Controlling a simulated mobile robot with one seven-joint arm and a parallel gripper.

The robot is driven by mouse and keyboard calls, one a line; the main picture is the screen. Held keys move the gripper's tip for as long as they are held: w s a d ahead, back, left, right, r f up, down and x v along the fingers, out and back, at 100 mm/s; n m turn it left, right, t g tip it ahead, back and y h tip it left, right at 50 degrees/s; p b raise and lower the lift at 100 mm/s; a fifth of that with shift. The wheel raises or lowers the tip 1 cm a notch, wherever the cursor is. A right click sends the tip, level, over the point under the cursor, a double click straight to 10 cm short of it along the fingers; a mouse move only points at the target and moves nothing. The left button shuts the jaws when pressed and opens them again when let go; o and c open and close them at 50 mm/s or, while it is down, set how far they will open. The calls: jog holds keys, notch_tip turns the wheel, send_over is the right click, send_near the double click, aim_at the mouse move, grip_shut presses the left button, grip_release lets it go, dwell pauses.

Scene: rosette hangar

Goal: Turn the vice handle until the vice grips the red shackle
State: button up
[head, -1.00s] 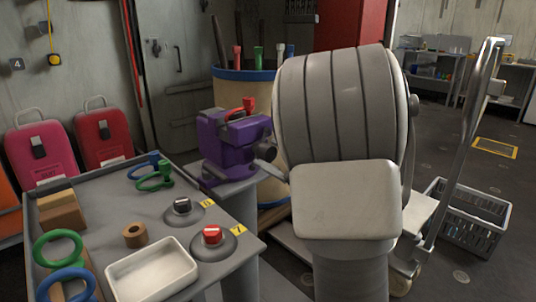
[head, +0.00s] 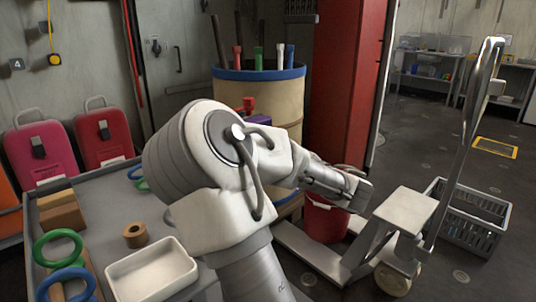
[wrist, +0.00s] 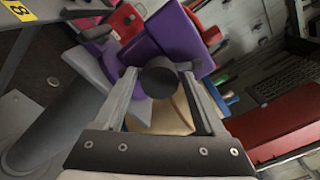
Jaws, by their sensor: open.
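The purple vice (wrist: 178,38) fills the upper middle of the wrist view. A dark round handle end (wrist: 160,80) with a short bar is in front of the vice. My gripper (wrist: 160,74) is open, its two grey fingers on either side of this handle end; contact is unclear. In the head view my arm hides most of the vice. A small red piece (head: 248,103), apparently the shackle's top, shows above it. The fingers are not clear there.
A grey bench (head: 80,196) with a white tray (head: 152,274) and rings is at left. A barrel of tools (head: 262,88) stands behind the arm. A red bucket (head: 325,222), a trolley (head: 412,212) and a grey crate (head: 468,222) are at right.

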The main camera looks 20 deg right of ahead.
jog(key=n, duration=0.5)
dwell(0.5)
dwell(0.3)
grip_shut()
